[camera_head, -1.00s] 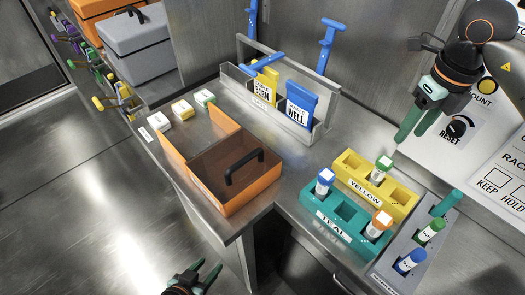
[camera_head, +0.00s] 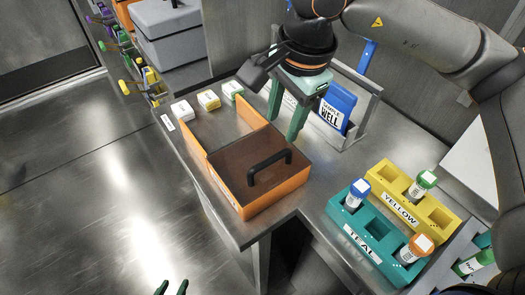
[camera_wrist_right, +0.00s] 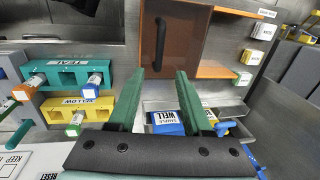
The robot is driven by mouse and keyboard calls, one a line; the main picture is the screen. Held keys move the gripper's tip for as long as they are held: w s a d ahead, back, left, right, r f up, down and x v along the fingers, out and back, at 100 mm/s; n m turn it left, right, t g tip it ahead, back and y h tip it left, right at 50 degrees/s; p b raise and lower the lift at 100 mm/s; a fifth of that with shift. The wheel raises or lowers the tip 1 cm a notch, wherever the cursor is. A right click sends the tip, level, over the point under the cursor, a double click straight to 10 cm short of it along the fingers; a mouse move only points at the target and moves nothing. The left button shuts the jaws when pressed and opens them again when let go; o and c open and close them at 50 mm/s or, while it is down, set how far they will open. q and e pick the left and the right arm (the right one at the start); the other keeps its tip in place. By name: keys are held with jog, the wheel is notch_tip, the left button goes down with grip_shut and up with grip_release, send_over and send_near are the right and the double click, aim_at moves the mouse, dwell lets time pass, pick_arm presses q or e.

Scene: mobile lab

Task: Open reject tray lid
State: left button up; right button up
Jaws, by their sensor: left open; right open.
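The reject tray appears to be the orange tray (camera_head: 275,203) on the steel bench. A brown see-through lid (camera_head: 222,160) with a black bar handle (camera_head: 270,167) covers its near part; its far-left part is uncovered. My right gripper (camera_head: 282,130) is open and empty, pointing down just behind the tray, apart from the handle. In the right wrist view, the handle (camera_wrist_right: 160,43) stands upright beyond and between the open fingertips (camera_wrist_right: 156,74), over the lid (camera_wrist_right: 186,35). Only the fingertips of my left gripper (camera_head: 172,288) show at the bottom edge, apart and empty.
A teal rack (camera_head: 375,238) and a yellow rack (camera_head: 408,205) with capped vials stand to the right. A metal holder with a blue "SAMPLE WELL" packet (camera_head: 337,105) is behind my right gripper.

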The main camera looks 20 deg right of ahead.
aim_at(273, 158)
jog(key=f, duration=0.3)
jog(key=w+f, duration=0.1)
jog(key=f, duration=0.3)
jog(key=w+f, duration=0.1)
jog(key=f, duration=0.3)
jog(key=shift+a+f, duration=0.2)
jog(key=shift+a, duration=0.1)
grip_shut()
dwell(0.9)
